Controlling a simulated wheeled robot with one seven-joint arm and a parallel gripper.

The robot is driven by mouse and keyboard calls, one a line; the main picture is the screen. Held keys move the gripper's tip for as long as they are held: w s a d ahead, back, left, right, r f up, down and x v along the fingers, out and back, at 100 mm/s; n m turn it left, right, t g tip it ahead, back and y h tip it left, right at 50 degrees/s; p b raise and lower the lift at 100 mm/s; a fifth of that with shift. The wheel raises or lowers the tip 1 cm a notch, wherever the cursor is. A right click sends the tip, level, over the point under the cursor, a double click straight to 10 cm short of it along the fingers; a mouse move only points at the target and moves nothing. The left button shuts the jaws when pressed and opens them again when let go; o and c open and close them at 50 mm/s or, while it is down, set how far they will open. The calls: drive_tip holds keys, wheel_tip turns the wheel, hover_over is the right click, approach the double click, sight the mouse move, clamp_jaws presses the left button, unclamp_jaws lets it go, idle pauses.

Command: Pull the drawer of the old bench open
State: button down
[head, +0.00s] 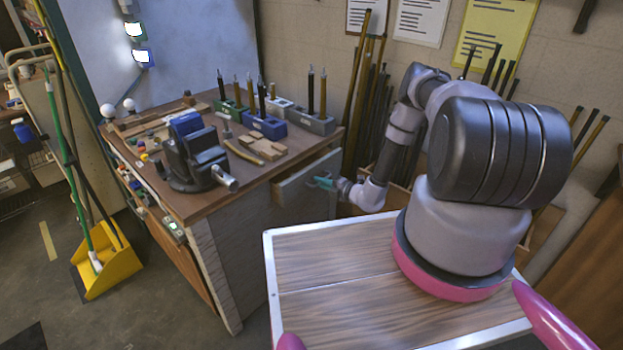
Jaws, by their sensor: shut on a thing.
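The old bench (262,222) stands left of centre in the head view, with a brown wooden top and worn grey sides. Its drawer (295,186) shows as a pale front panel under the top, on the side facing my arm. The panel's upper edge looks set out from the bench, but how far it is open is hard to tell. My gripper (322,183) has teal fingers and is at the drawer front, shut on its handle. The fingers hide the handle itself.
A dark vise (194,160) and blocks holding upright rods (267,126) stand on the bench top. Long rods (365,100) lean on the wall behind my arm. A yellow dustpan (105,268) stands on the floor left of the bench. Floor in front of the bench is clear.

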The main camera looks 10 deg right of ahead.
drive_tip(key=f+v, duration=0.3)
drive_tip(key=v, duration=1.2)
drive_tip(key=shift+s+d, duration=0.2)
drive_tip(key=shift+s, duration=0.15)
drive_tip(key=c, duration=1.2)
unclamp_jaws()
drive_tip(key=shift+o, duration=0.2)
drive_tip(key=v, duration=1)
drive_tip(key=shift+s+d, duration=0.25)
drive_tip(key=shift+s, duration=0.1)
